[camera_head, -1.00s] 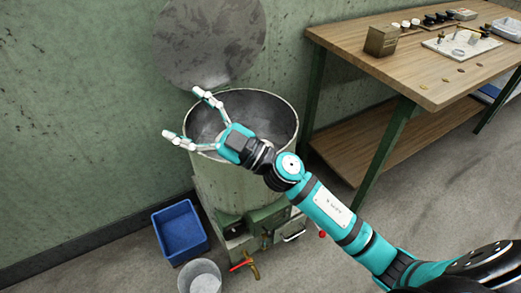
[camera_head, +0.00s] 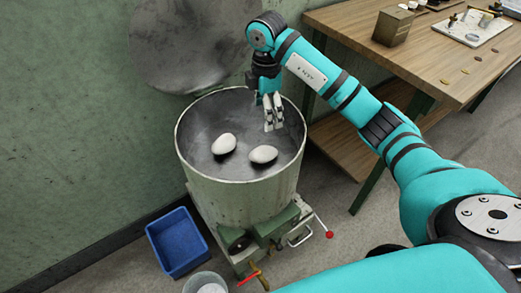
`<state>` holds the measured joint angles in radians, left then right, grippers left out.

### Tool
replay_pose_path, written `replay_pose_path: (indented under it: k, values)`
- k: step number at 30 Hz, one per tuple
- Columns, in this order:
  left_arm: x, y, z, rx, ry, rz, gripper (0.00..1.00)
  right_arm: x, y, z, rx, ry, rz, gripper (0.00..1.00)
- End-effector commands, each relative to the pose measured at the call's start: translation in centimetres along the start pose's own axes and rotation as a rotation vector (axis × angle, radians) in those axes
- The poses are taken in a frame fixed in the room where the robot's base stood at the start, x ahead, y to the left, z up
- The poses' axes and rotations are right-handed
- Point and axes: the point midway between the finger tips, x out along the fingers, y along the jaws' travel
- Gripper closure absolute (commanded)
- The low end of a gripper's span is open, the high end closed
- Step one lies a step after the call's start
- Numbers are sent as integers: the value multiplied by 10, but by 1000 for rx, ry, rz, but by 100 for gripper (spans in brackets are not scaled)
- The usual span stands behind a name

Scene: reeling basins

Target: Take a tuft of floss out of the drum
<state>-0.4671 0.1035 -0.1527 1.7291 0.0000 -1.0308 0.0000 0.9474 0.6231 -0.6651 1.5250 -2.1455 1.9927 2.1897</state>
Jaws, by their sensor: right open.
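The drum (camera_head: 240,205) is a pale, round metal vessel with an open top. Two white, egg-shaped tufts of floss lie inside it: a left tuft (camera_head: 223,144) and a right tuft (camera_head: 263,154). My right gripper (camera_head: 273,127) points down into the drum's mouth at the back right. Its fingers are open and empty, behind the right tuft and apart from it in the picture. How high the fingertips are above the drum's floor is hard to tell. My left gripper is not in view.
A round metal lid (camera_head: 185,45) stands raised behind the drum. A blue bin (camera_head: 177,242) and a grey bucket (camera_head: 205,283) stand on the floor in front. A red-knobbed lever (camera_head: 329,234) sticks out at the right. A wooden table (camera_head: 440,62) stands at the right.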

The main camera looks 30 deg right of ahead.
Motion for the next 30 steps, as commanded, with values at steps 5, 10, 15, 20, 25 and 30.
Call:
replay_pose_path:
  k: [5,10,15,20,25,30]
  values:
    - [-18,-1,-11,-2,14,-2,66,44,-1,-2,-2,4,-5,20]
    - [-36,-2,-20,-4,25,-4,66,79,-2,-2,-3,4,-3,20]
    - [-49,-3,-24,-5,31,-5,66,99,-1,-2,-5,5,-1,20]
    - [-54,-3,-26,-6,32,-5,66,108,-2,-3,-5,4,-1,20]
    - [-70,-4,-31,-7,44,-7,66,134,-9,-5,-6,5,-3,20]
    - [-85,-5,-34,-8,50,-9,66,152,-9,-5,-4,5,-1,20]
